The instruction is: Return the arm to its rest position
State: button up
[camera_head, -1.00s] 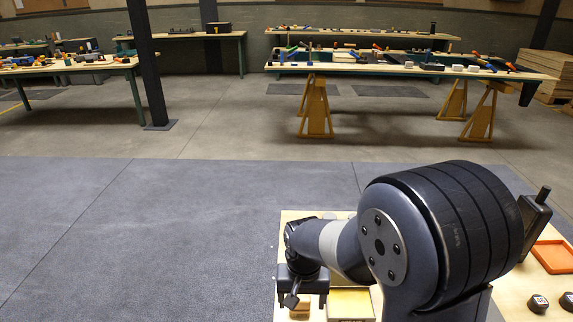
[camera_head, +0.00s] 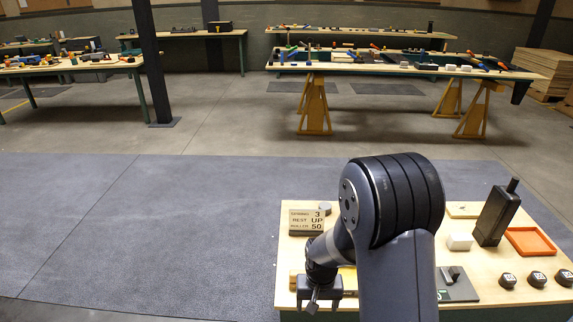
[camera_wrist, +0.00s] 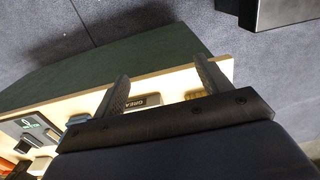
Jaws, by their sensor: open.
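My arm is folded over the near workbench, and my gripper (camera_head: 323,306) hangs at its left front edge in the head view. In the wrist view my gripper (camera_wrist: 163,68) has its two dark fingers spread apart with nothing held between them. A small dark block with lettering (camera_wrist: 143,100) lies on the bench beyond the left finger. The gripper's contact with the bench cannot be told, but it appears to be above the front edge.
The near bench (camera_head: 470,299) bears a sign reading SPRING 3, REST UP, ROLLER 50 (camera_head: 306,222), an orange tray (camera_head: 530,242), a dark upright block (camera_head: 496,216), a white block (camera_head: 459,241) and several dark knobs (camera_head: 537,279). Grey floor (camera_head: 120,230) is open at left.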

jog(key=d+f+p, duration=0.5)
jog(key=d, duration=0.1)
jog(key=shift+d+f+p, duration=0.15)
jog(key=shift+f+p, duration=0.1)
jog(key=shift+p, duration=0.15)
jog(key=shift+r, duration=0.1)
dwell(0.3)
